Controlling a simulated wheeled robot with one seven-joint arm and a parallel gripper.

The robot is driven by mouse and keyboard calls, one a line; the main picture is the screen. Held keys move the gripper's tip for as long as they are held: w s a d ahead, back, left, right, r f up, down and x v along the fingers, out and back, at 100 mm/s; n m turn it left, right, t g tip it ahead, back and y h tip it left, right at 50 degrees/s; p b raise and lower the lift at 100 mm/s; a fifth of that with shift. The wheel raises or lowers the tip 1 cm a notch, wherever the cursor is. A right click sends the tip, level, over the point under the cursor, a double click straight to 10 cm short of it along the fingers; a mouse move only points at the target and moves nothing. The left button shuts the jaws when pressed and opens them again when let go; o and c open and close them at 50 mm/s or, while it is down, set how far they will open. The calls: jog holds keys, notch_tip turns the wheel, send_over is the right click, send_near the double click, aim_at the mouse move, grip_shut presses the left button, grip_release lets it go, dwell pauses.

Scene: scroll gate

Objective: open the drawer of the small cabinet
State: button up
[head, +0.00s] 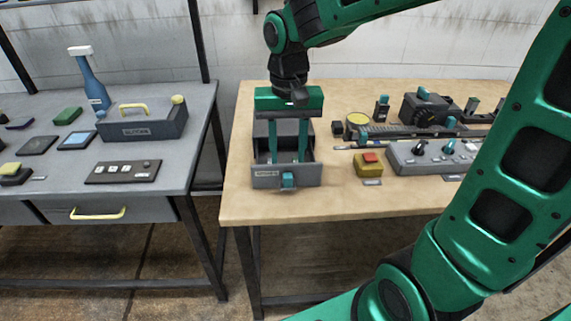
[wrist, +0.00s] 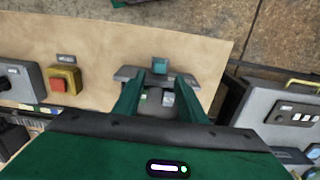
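The small grey cabinet stands on the wooden table in the head view, mostly hidden behind my gripper. Its drawer (head: 310,176) is pulled out and its inside shows from above. The drawer front carries a pale label and a teal knob (head: 288,180), which also shows in the wrist view (wrist: 160,66). My gripper (head: 288,159) points down over the drawer with its two teal fingers spread apart and nothing between them. The fingertips are behind the drawer front, apart from the knob; their exact height is unclear. Small pale items lie in the drawer in the wrist view.
A yellow box with a red button (head: 369,164) and a grey switch panel (head: 430,157) stand right of the drawer. The table (head: 330,198) is bare in front. A grey bench (head: 180,170) with a toolbox (head: 142,128) stands left across a gap.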

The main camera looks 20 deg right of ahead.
jog(key=shift+r, duration=2.25)
jog(key=s+d+f+m, duration=0.1)
jog(key=s+d+f, duration=0.2)
jog(key=s+d, duration=0.6)
jog(key=s+d+f+m, duration=0.1)
jog(key=s+d+f, duration=0.2)
jog(key=s+d, duration=0.7)
jog(key=shift+s+d+f+m, duration=0.15)
jog(key=shift+d+f+m, duration=0.2)
jog(key=shift+d, duration=0.2)
jog(key=shift+w+f, duration=0.2)
jog(key=shift+w, duration=0.45)
